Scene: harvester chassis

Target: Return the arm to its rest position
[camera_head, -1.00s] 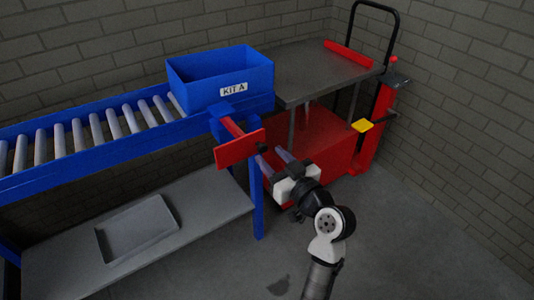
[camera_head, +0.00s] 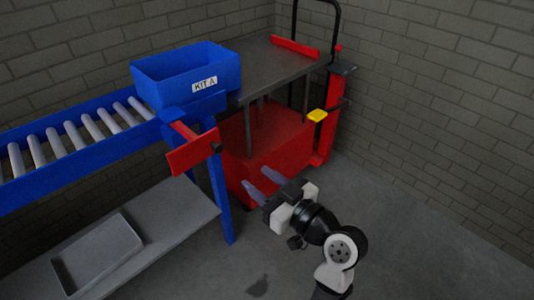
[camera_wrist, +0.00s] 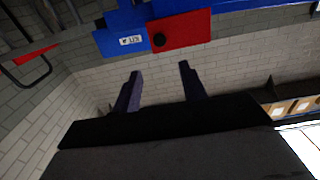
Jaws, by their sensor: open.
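My gripper (camera_head: 262,183) is open and empty in the head view, in the air to the right of the conveyor's end and in front of the red cart base. Its two purple-grey fingers stand apart and also show in the wrist view (camera_wrist: 158,88). A red plate (camera_head: 193,153) with a dark round knob (camera_head: 216,148) sits on the conveyor end, to the left of the fingers, with a gap between. The red plate also shows in the wrist view (camera_wrist: 184,30). My arm reaches in from the bottom right.
A blue bin marked KIT A (camera_head: 187,75) stands on the roller conveyor (camera_head: 80,138). A red cart (camera_head: 265,150) with a grey top (camera_head: 275,72) stands behind. A grey tray (camera_head: 97,252) lies on the lower shelf. The floor at right (camera_head: 430,240) is clear.

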